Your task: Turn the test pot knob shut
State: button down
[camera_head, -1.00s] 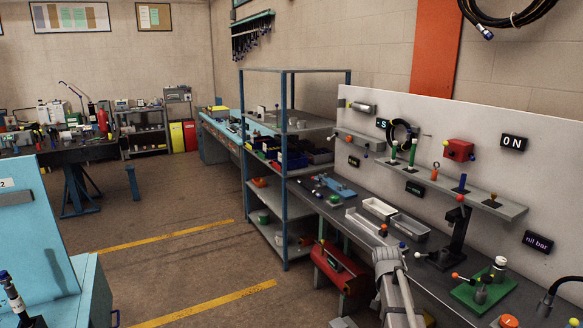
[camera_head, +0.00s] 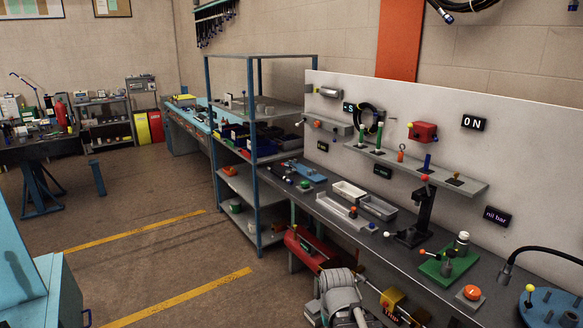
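A round blue bolted lid (camera_head: 556,312) sits at the bottom right corner, partly cut off by the frame; it may be the test pot. A small yellow ball knob (camera_head: 529,288) stands at its left edge on a short stem. I cannot tell from here whether that knob is open or shut. My gripper is not visible in this view.
The grey bench (camera_head: 345,222) runs along the white panel (camera_head: 400,110). A green base (camera_head: 450,264) with levers, an orange button (camera_head: 472,293) and a black curved lamp arm (camera_head: 540,250) stand near the lid. Open floor (camera_head: 150,225) lies left of the blue shelf rack (camera_head: 258,150).

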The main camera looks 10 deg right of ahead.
aim_at(464, 236)
jog(key=z, duration=0.95)
